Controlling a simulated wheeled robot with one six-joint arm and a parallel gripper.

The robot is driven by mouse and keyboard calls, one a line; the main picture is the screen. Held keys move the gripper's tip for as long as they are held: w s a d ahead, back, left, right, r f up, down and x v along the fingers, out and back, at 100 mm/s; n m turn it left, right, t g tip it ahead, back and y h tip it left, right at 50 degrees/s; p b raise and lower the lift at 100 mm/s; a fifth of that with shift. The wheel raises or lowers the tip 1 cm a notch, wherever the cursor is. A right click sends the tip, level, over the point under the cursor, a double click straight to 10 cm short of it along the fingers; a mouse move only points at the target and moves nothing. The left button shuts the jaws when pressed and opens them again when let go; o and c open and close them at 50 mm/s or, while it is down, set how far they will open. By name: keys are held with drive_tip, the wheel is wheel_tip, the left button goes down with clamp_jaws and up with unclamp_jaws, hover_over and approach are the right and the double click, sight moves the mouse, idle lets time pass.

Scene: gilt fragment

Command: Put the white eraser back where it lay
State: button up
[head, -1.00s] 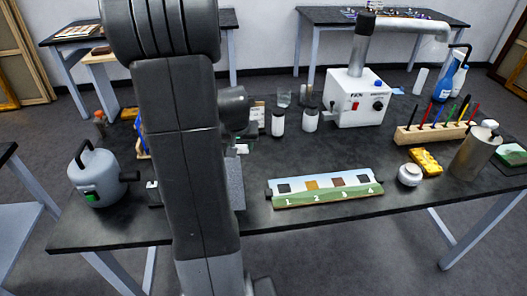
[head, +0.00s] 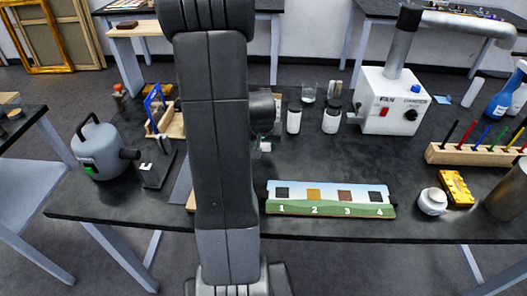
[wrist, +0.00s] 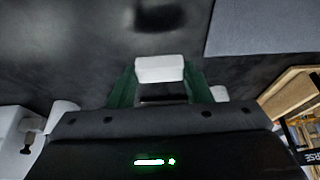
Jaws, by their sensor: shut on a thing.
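The white eraser (wrist: 160,68) is between the green fingertips of my gripper (wrist: 160,80) in the wrist view. My gripper is shut on it, above the dark tabletop (wrist: 60,50). In the head view my arm hides most of the gripper, and a small white part of the eraser (head: 266,147) shows just right of the arm. A grey flat panel (wrist: 265,25) lies at the upper right of the wrist view. I cannot tell the gap between eraser and table.
Two white jars with dark lids (head: 294,119) and a fan box (head: 392,102) stand behind the gripper. A numbered picture strip (head: 330,199) lies in front at the right. A grey canister (head: 97,152) and a wooden rack (head: 174,124) are at the left. Bare table lies behind the strip.

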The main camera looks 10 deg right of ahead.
drive_tip(key=shift+f, duration=1.7)
drive_tip(key=shift+f, duration=0.1)
drive_tip(key=shift+f+b, duration=0.15)
drive_tip(key=shift+b, duration=0.25)
drive_tip(key=o, duration=1)
drive_tip(key=shift+r, duration=0.2)
drive_tip(key=shift+r+p, duration=0.3)
drive_tip(key=v, duration=1.1)
drive_tip(key=shift+s+a+r, duration=0.15)
drive_tip(key=shift+s+r, duration=0.05)
drive_tip(key=shift+r, duration=0.05)
